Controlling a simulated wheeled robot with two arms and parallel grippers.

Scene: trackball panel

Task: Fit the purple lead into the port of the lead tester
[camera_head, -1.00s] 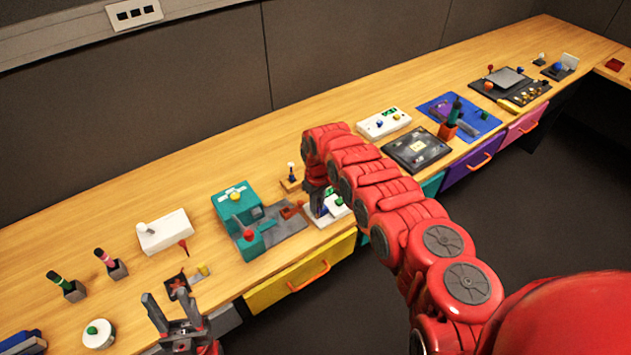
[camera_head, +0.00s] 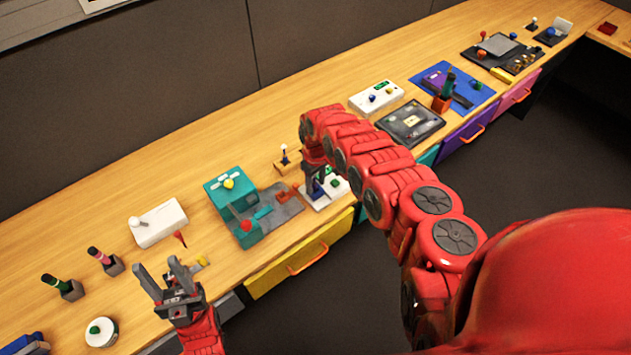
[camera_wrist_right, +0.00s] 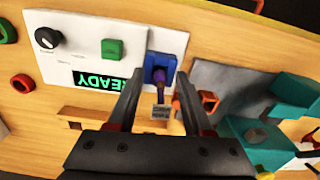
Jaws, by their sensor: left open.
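The lead tester, a white unit with a green button and a lit READY display, shows in the right wrist view (camera_wrist_right: 85,45) and partly in the head view (camera_head: 330,197). Its blue port (camera_wrist_right: 163,64) is at the unit's edge. The purple lead (camera_wrist_right: 158,83) has one end at the port; I cannot tell how deep it sits. A grey lettered piece (camera_wrist_right: 160,112) is at its near end. My right gripper (camera_wrist_right: 157,78) has its fingers apart, one on each side of the lead, with gaps. My left gripper (camera_head: 163,277) is open and empty at the front left.
A teal machine (camera_head: 232,203) on a grey base stands left of the tester. A small wooden stand (camera_head: 286,163) is behind it. A white box (camera_head: 158,222) and pen holders (camera_head: 70,291) are farther left. A black panel (camera_head: 410,122) lies to the right. Bare bench runs along the back.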

